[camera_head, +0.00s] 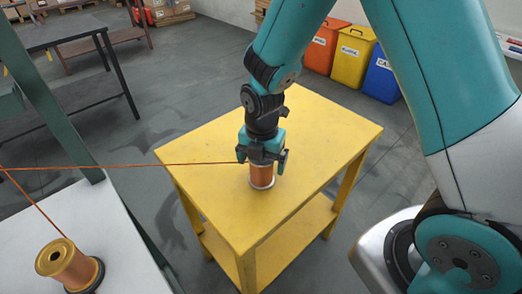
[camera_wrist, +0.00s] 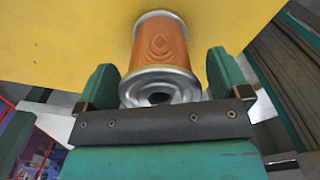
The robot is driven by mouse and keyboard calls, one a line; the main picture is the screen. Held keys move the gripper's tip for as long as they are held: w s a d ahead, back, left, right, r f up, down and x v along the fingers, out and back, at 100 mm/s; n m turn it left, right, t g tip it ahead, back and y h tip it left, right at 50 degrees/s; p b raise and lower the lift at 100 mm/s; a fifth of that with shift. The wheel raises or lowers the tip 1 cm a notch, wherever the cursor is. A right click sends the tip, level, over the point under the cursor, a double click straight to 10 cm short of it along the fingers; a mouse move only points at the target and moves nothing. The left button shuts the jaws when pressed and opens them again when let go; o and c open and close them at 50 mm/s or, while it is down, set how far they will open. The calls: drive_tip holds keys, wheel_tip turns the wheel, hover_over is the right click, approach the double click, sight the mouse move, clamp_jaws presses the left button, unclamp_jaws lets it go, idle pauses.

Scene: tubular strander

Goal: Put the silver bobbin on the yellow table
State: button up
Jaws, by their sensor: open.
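The silver bobbin (camera_head: 262,176), wound with copper wire and with silver flanges, stands upright on the yellow table (camera_head: 215,190). In the wrist view the bobbin (camera_wrist: 160,42) also shows against the yellow tabletop (camera_wrist: 60,40), its near flange close to my gripper. My gripper (camera_head: 262,160) is right above the bobbin, pointing down. In the wrist view its two green fingers (camera_wrist: 160,82) are apart, one on each side of the bobbin's near end, with gaps between. The upper part of the bobbin is hidden by my gripper in the head view.
An orange wire (camera_head: 130,166) stretches from the left to near my gripper. The tabletop around the silver bobbin is clear.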

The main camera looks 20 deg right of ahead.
wheel_tip(320, 180, up, 12)
drive_tip(key=s+a+r+m+y, duration=0.2)
drive_tip(key=s+r+m, duration=0.2)
drive_tip(key=s+m, duration=0.5)
drive_tip(key=s+a+r+m+y, duration=0.2)
drive_tip(key=s+r+m, duration=0.3)
drive_tip(key=s+m, duration=0.4)
drive_tip(key=shift+s+a+m, duration=0.3)
drive_tip(key=shift+a+m, duration=0.15)
drive_tip(key=shift+m, duration=0.55)
drive_tip(key=shift+r, duration=0.1)
drive_tip(key=shift+c, duration=0.3)
